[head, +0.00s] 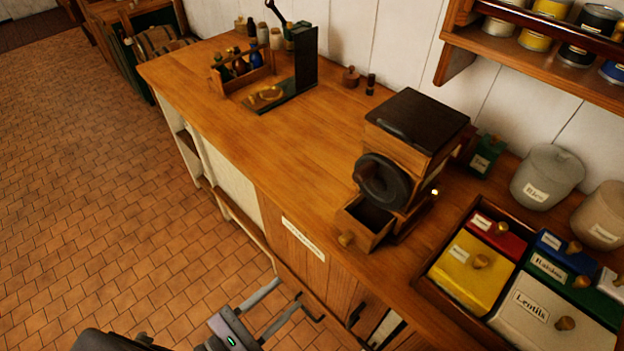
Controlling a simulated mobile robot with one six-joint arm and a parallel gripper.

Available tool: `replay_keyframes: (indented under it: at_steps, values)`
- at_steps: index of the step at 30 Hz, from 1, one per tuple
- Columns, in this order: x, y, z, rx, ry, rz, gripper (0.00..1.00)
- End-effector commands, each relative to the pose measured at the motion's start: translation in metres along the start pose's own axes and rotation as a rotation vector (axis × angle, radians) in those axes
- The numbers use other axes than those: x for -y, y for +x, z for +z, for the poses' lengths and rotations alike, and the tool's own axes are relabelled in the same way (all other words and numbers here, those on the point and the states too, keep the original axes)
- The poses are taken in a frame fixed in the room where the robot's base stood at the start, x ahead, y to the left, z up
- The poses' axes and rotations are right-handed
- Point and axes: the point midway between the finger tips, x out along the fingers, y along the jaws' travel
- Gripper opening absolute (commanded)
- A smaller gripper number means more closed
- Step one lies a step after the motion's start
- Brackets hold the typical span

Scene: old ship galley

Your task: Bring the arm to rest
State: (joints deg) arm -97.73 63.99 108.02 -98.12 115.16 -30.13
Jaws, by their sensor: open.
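My gripper (292,310) shows at the bottom of the head view, in front of the cabinet side of the wooden counter (250,150) and below its top edge. Its two grey fingers are apart, with nothing between them. Part of my arm shows at the bottom edge, left of the gripper. The gripper appears clear of the counter, though the exact gap cannot be told.
A wooden grinder (410,140) stands on the counter with its small drawer (366,222) pulled out. A tray (430,287) of labelled boxes is at the right. A bottle caddy (243,75) stands at the back. The tiled floor (90,190) at left is clear.

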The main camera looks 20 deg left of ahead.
Motion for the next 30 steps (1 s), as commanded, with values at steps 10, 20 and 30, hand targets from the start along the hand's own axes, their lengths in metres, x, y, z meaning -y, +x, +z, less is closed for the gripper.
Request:
replay_keyframes:
  at_steps: [10, 20, 30]
  values:
    - [0.104, 0.128, 0.125, -0.233, 0.643, -1.116, 0.45]
    - [0.165, 0.144, 0.22, -0.235, 2.185, -1.803, 0.45]
    - [0.167, 0.156, 0.251, 0.178, -2.601, 1.706, 0.45]
